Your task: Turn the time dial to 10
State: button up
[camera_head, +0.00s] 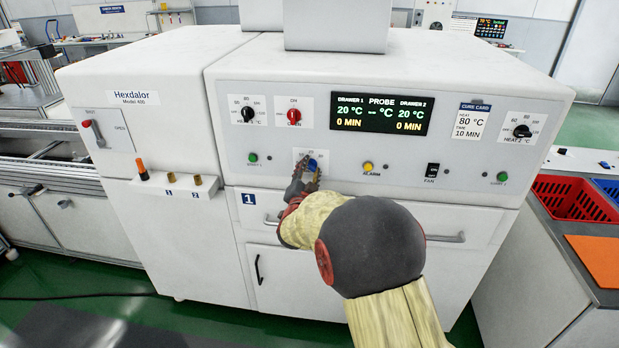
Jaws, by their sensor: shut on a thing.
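The time dial (312,165) is a blue knob low on the middle of the white machine's front panel. Its scale plate shows 20 at the top, and my gripper hides the lower and left part. My gripper (306,176) is shut on the blue dial, reaching up from below. The dial's pointer cannot be made out. The display (380,113) reads 20 °C and 0 MIN for both drawers. The cure card (471,121) reads heat 80 °C, time 10 MIN.
Nearby controls are a black heat knob (247,114), a red switch (293,115), a green button (252,157), a yellow alarm button (368,166), a fan switch (432,171) and a second heat knob (522,131). Drawer handles (446,238) project below. A red crate (572,198) stands right.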

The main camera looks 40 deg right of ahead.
jog(key=shift+m+b, duration=0.45)
jog(key=shift+m, duration=0.15)
jog(key=o, duration=1.2)
jog(key=shift+c, duration=0.2)
jog(key=shift+a, duration=0.1)
jog(key=v, duration=1.2)
